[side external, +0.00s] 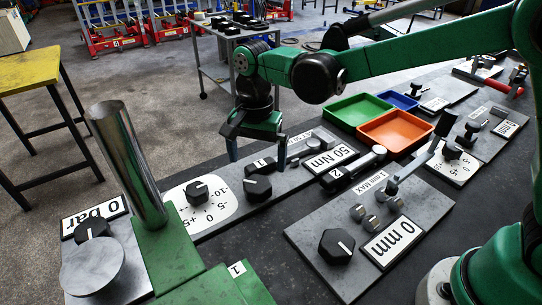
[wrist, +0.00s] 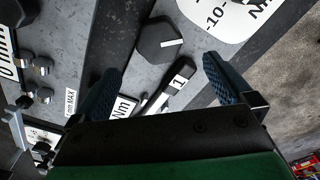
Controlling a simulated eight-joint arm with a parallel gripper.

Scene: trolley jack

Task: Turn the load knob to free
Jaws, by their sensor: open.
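No label reading load or free is legible, so I cannot tell for sure which knob is the load knob. The nearest is a black six-sided knob (side external: 258,187) with a white pointer line, on the grey panel with the 50 Nm label (side external: 330,158). The same knob (wrist: 160,38) shows in the wrist view, just beyond and between my fingertips, its line pointing right. My gripper (side external: 257,152) is open and empty, above and behind the knob in the side view. In the wrist view its two fingers (wrist: 160,66) stand wide apart and do not touch the knob.
A black part tagged 1 (wrist: 178,82) lies close beside the knob. A dial knob (side external: 196,192) stands left, a large 0 mm panel knob (side external: 336,246) at the front. A tall metal cylinder (side external: 128,160) rises left. Green (side external: 357,110) and orange (side external: 394,131) trays lie right.

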